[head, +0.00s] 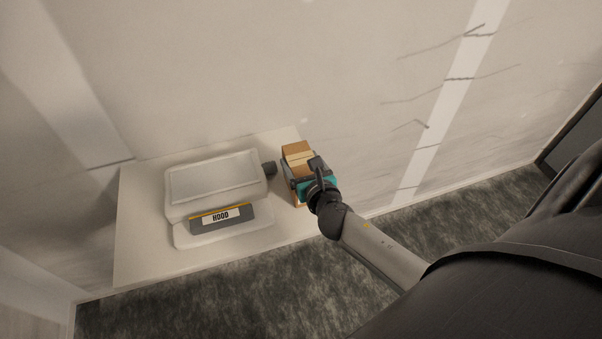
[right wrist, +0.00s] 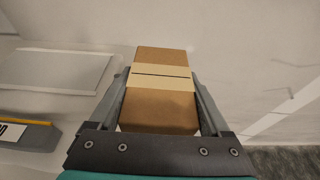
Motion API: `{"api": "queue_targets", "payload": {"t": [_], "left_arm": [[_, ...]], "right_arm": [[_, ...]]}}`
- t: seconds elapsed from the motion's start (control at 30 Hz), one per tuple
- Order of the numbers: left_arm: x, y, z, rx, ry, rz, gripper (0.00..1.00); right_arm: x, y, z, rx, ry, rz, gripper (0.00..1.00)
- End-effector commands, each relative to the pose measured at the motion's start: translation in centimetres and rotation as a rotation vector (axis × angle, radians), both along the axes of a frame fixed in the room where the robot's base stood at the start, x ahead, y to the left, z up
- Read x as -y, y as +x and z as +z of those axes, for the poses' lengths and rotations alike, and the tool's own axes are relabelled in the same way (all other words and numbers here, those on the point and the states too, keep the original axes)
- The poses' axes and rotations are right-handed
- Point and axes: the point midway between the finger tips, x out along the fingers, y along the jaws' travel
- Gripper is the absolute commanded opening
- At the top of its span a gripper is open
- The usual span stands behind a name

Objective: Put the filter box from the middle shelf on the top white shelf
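The filter box (head: 297,153) is a brown carton with a cream band, at the right end of the white shelf (head: 140,255). My right gripper (head: 308,172) reaches it from the lower right. In the right wrist view the box (right wrist: 163,115) stands between the two fingers of the gripper (right wrist: 161,85), which lie against its sides over the band. The gripper is shut on the box. The box's underside is hidden, so I cannot tell whether it touches the shelf. My left gripper is not in view.
A pale wall (head: 250,70) rises behind. Dark speckled floor (head: 200,300) lies in front.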

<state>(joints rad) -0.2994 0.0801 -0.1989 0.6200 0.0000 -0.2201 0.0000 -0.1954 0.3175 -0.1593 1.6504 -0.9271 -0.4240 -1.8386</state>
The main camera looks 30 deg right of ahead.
Motion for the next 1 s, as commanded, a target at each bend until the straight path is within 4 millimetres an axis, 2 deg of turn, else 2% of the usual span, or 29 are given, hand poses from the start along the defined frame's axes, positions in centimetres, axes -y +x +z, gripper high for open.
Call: {"api": "queue_targets", "payload": {"t": [0.07, 0.57, 0.8, 1.0], "left_arm": [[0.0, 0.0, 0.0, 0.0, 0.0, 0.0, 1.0], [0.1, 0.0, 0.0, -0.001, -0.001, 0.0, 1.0], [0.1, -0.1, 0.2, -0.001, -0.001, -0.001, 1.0], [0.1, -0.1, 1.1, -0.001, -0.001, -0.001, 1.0]], "right_arm": [[0.0, 0.0, 0.0, 0.0, 0.0, 0.0, 0.61], [0.0, 0.0, 0.1, 0.001, 0.0, 0.0, 0.04], [0.0, 0.0, 0.3, 0.002, 0.0, 0.0, 0.02], [0.0, 0.0, 1.9, 0.003, -0.001, 0.001, 0.02]]}}
